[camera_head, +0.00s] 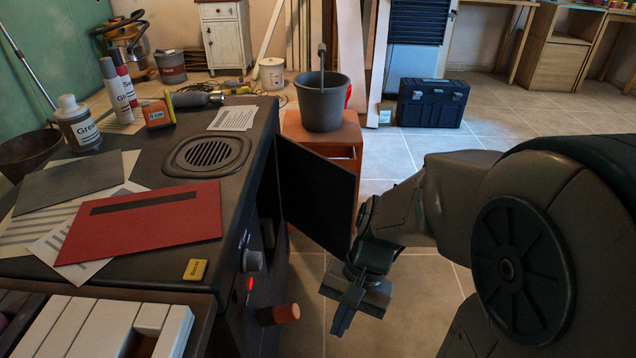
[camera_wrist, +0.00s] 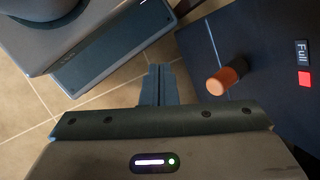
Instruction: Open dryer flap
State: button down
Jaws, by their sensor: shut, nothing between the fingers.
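The dryer (camera_head: 262,130) is the dark cabinet at left, with a round vent grille (camera_head: 208,153) on its top. Its black flap (camera_head: 315,190) stands swung out from the cabinet's right side, at an angle to it. My gripper (camera_head: 343,318) is shut and empty, pointing down, below and in front of the flap's outer lower corner. Contact between gripper and flap cannot be told. In the wrist view the shut fingers (camera_wrist: 159,80) are next to an orange-tipped handle (camera_wrist: 222,80) on the dark front, apart from it.
The orange-tipped handle (camera_head: 280,314) sticks out low on the front, below a knob (camera_head: 252,261). An orange stand (camera_head: 335,135) with a grey bucket (camera_head: 322,102) is behind the flap. Red folder (camera_head: 150,222) and bottles lie or stand on top. Tiled floor (camera_head: 400,300) is free around my gripper.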

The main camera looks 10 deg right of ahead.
aim_at(334, 225)
jog(key=w+a+r+m+t+y+p, duration=0.1)
jog(key=w+a+m+t+y+p, duration=0.5)
jog(key=m+y, duration=0.95)
jog(key=w+d+f+m+t+h+p, duration=0.1)
jog(key=w+d+f+m+t+h, duration=0.45)
jog(key=m, duration=0.85)
jog(key=w+d+f+m+t+h+p, duration=0.15)
jog(key=w+d+m+t+h, duration=0.55)
jog(key=m, duration=0.8)
jog(key=shift+n+t, duration=0.25)
jog(key=shift+t, duration=0.1)
jog(key=b+x, duration=0.1)
jog(key=x, duration=0.2)
jog(key=d+b+x, duration=0.1)
jog(key=b+x, duration=0.1)
jog(key=x, duration=0.2)
jog(key=b+x, duration=0.2)
jog(key=x, duration=0.1)
jog(key=shift+w+d+f, duration=0.15)
jog(key=shift+w+d, duration=0.2)
jog(key=shift+w, duration=0.15)
jog(key=shift+w+d, duration=0.35)
jog(key=shift+d, duration=0.1)
